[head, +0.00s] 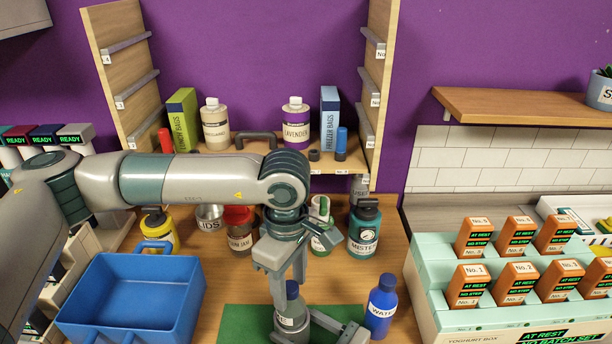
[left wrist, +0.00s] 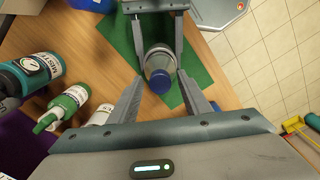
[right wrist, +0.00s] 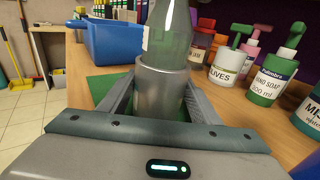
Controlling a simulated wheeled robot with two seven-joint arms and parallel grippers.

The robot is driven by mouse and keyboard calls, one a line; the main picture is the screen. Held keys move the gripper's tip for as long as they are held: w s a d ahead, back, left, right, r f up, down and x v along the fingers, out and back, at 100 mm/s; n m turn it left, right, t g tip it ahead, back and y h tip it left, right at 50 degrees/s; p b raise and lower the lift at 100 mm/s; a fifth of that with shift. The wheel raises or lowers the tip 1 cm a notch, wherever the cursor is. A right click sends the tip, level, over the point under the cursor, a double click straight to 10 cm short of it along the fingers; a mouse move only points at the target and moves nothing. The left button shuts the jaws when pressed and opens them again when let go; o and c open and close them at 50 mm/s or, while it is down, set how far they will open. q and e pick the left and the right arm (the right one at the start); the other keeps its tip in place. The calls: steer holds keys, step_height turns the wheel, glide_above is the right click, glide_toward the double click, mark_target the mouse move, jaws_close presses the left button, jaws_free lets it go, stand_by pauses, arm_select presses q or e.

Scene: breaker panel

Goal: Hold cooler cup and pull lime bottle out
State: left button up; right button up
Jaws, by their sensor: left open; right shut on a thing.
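The lime bottle shows in the right wrist view (right wrist: 169,38) as a pale green translucent bottle standing in the silver cooler cup (right wrist: 160,92). My right gripper (right wrist: 161,100) is shut on the cooler cup, with one finger on each side. My left gripper (left wrist: 160,83) is open above the bottle, its fingertips on either side of the cap, apart from it. In the head view the left gripper (head: 289,298) hides part of the bottle, and the cup is mostly hidden.
The cup stands on a green mat (head: 238,318). A blue water bottle (head: 381,306) stands just right of it. A blue bin (head: 135,300) is at the left. Several bottles and jars, including a teal mister (head: 364,232), line the back below the shelf.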

arm_select(q)
steer(key=shift+f, duration=0.75)
steer(key=shift+c, duration=0.6)
steer(key=c, duration=0.9)
steer(key=shift+r, duration=0.1)
steer(key=shift+c, duration=0.4)
steer(key=shift+r, duration=0.45)
jaws_close()
steer(key=shift+r, duration=1.6)
steer(key=shift+r, duration=0.2)
steer(key=shift+r, duration=1.65)
steer(key=shift+r, duration=0.15)
